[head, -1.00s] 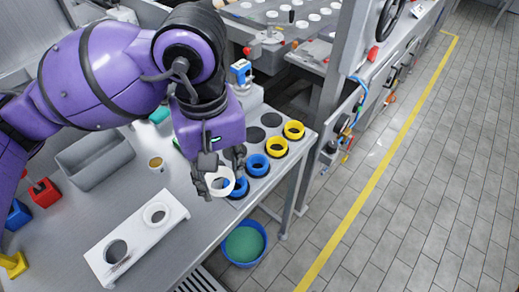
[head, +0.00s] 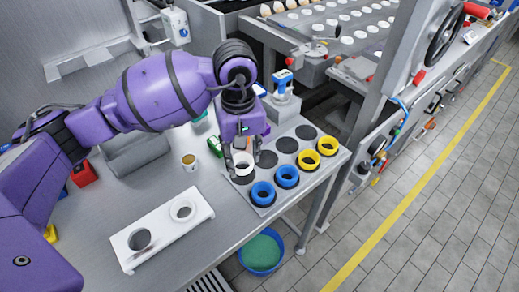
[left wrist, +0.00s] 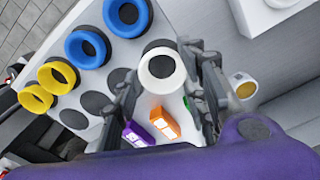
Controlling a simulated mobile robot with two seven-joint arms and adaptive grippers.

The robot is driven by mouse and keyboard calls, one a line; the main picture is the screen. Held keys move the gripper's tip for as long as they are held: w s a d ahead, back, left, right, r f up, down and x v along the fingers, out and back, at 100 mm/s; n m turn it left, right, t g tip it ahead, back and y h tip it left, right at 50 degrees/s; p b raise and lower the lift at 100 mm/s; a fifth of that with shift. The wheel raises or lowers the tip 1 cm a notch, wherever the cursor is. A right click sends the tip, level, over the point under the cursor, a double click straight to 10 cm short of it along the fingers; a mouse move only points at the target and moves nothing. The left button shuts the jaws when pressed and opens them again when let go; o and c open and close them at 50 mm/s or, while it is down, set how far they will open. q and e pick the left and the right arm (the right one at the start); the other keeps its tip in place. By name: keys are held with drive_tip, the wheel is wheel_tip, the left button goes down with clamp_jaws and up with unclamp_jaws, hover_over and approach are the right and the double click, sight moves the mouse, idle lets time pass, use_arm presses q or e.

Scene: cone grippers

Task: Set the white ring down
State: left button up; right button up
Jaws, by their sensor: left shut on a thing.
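My left gripper (head: 240,158) points down and is shut on a white ring (head: 243,174), at the left edge of the pale board (head: 272,176) with dark round spots. In the left wrist view the white ring (left wrist: 163,86) sits between the two fingers of the gripper (left wrist: 168,78). I cannot tell whether the ring touches the board. Two blue rings (head: 263,200) stand on the board in front, and two yellow rings (head: 327,153) on its right side. Some dark spots (head: 287,145) are bare. My right gripper is not in view.
A white holder (head: 160,235) with a round hole and a white ring-shaped piece (head: 183,218) lies at front left. A small cup (head: 189,162) and a grey bin (head: 138,155) stand left of the gripper. A blue bucket (head: 262,270) is on the floor.

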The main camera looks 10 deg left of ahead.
use_arm(q)
drive_tip(key=shift+w+a+f, duration=0.1)
drive_tip(key=shift+w+f, duration=0.05)
drive_tip(key=shift+f, duration=0.2)
drive_tip(key=shift+w+a+f, duration=0.1)
drive_tip(key=shift+w+f, duration=0.05)
drive_tip(key=shift+f, duration=1.55)
drive_tip(key=shift+f, duration=0.15)
drive_tip(key=o, duration=0.4)
drive_tip(key=shift+f, duration=0.1)
drive_tip(key=o, duration=0.5)
wheel_tip(320, 180, up, 13)
drive_tip(key=shift+f, duration=0.2)
